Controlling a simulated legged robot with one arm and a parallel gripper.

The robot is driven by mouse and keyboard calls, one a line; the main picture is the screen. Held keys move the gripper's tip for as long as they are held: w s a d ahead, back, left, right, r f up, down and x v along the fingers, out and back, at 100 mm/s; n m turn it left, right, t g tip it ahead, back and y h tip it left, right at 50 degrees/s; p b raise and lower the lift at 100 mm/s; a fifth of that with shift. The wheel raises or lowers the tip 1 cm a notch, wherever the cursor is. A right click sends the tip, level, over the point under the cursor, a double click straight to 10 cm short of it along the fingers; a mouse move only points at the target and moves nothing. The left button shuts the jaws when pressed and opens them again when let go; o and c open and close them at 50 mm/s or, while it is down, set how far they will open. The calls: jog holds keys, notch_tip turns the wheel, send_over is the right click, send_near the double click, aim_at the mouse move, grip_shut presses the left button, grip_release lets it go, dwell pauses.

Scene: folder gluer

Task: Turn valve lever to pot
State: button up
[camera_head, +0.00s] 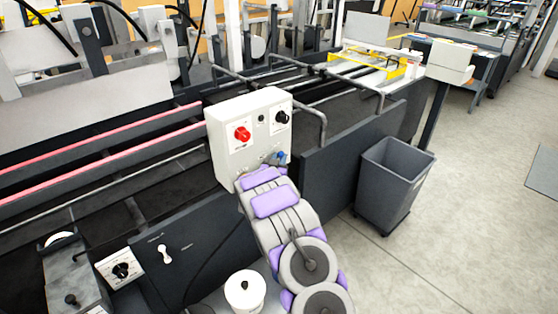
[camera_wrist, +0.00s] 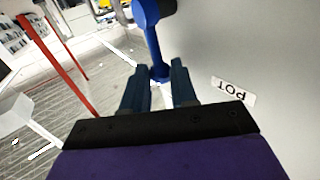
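The valve lever (camera_wrist: 154,45) is blue and sticks out from a round blue hub (camera_wrist: 152,10) on a pale panel face. Its free end lies between the fingertips of my gripper (camera_wrist: 160,75). A "POT" label (camera_wrist: 233,91) shows upside down on the panel, right of the fingers. In the head view, a small blue part of the lever (camera_head: 282,157) shows low on the white control box (camera_head: 230,165), just beyond my purple and grey arm, which hides my gripper there.
The white box also carries a red knob (camera_head: 242,134) and a black knob (camera_head: 282,117). A grey bin (camera_head: 393,185) stands on the floor to the right. Dark machine rails and pink rollers (camera_head: 100,150) run at left.

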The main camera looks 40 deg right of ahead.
grip_shut()
